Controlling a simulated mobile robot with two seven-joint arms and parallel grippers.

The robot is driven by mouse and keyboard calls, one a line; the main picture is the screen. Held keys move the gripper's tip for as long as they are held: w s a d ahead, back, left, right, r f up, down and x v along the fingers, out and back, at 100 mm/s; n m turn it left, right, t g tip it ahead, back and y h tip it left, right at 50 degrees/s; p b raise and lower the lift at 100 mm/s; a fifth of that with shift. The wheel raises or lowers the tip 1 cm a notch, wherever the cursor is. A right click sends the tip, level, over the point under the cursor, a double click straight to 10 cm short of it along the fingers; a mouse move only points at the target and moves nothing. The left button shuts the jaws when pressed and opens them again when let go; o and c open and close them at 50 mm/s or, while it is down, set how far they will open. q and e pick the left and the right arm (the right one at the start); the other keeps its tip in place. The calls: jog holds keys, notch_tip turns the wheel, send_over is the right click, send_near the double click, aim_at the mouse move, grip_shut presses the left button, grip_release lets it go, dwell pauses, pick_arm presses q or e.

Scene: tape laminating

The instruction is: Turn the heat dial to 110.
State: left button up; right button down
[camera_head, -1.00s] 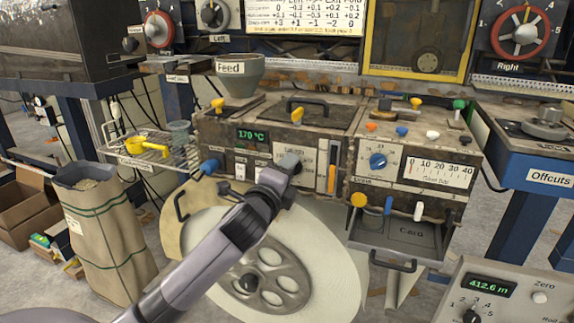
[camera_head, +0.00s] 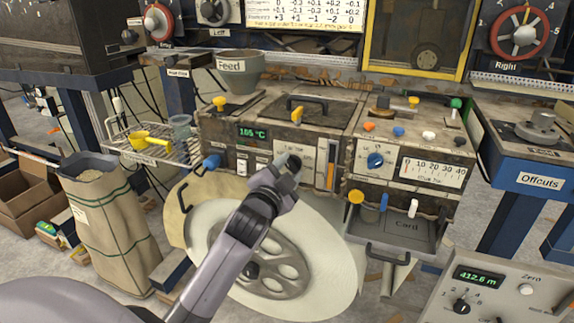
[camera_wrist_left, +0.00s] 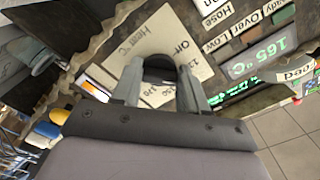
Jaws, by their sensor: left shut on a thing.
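The heat dial (camera_wrist_left: 160,68) is a dark knob on a pale panel (camera_wrist_left: 180,35) lettered "Heat °C", with "Off" and several numbers partly covered. My left gripper (camera_wrist_left: 159,78) is shut on the knob, one finger on each side. In the head view, my left gripper (camera_head: 291,164) is against the machine front and hides most of the dial. The green display (camera_head: 252,133) left of the dial reads 165 °C, clearer on the display in the wrist view (camera_wrist_left: 258,62). The pointer's exact setting is hidden. My right gripper is not in view.
A large pale roll (camera_head: 335,262) stands below the dial. An orange-marked slider (camera_head: 331,176) and a blue knob (camera_head: 375,160) are right of my gripper. An open drawer (camera_head: 408,246) sits lower right. A wire shelf (camera_head: 185,156) with a yellow scoop is at left.

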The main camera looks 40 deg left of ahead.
pick_arm(q)
jog(key=n+p, duration=0.1)
jog(key=n, duration=0.2)
jog(key=shift+f+n, duration=0.1)
jog(key=shift+n, duration=0.4)
jog(key=o, duration=1)
jog(key=shift+o, duration=0.2)
jog(key=v, duration=0.7)
